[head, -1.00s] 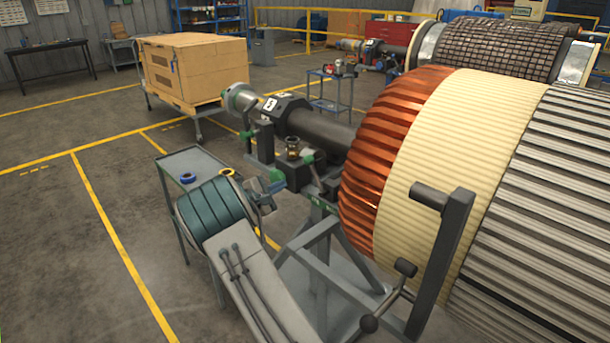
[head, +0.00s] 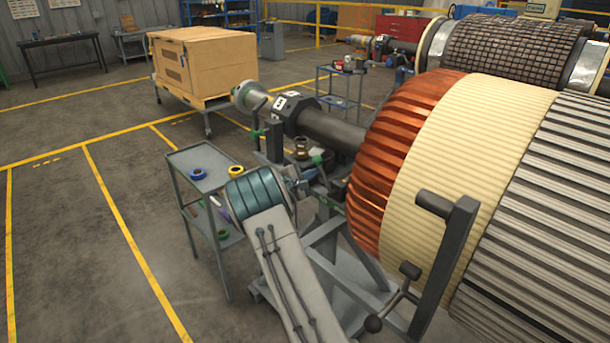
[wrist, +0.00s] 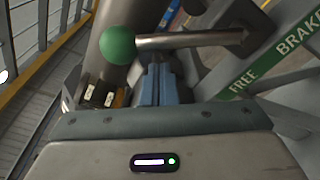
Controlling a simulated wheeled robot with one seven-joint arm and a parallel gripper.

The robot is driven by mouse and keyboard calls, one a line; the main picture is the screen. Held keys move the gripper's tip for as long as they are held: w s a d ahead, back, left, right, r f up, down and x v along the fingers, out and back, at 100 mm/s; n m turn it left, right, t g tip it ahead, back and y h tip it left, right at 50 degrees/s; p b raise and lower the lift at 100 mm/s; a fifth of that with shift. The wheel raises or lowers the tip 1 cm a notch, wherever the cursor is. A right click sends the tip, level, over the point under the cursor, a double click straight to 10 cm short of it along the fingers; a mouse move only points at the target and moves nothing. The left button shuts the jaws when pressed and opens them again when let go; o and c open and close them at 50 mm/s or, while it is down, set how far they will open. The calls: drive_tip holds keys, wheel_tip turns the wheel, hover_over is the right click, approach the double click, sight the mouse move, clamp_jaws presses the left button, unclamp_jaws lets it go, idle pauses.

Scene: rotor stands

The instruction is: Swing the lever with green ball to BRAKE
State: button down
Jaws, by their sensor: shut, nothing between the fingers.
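In the wrist view a green ball (wrist: 117,45) sits on the end of a grey metal lever (wrist: 190,41). The lever runs right from the ball to a pivot. A green label strip (wrist: 268,62) beyond it reads FREE at its lower left and BRAKE at its upper right. My gripper (wrist: 155,75) has its blue fingers shut and empty, just below the lever in the picture and right of the ball. I cannot tell whether they touch the rod. In the head view my arm partly hides my gripper (head: 297,187) beside the rotor stand (head: 330,240).
The large rotor (head: 470,150) fills the right side, with a crank handle (head: 395,295) in front. A grey cart (head: 200,165) with tape rolls stands left of my arm. A wooden crate (head: 205,65) is behind. The floor at left is clear.

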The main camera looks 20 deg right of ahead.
drive_tip(key=shift+s+r, duration=0.4)
drive_tip(key=shift+s, duration=0.25)
drive_tip(key=shift+s+d+b, duration=0.1)
drive_tip(key=shift+d+b, duration=0.05)
drive_tip(key=shift+b, duration=0.55)
drive_tip(key=shift+r+m+b, duration=0.1)
drive_tip(key=shift+m+b, duration=0.2)
drive_tip(key=shift+b, duration=0.05)
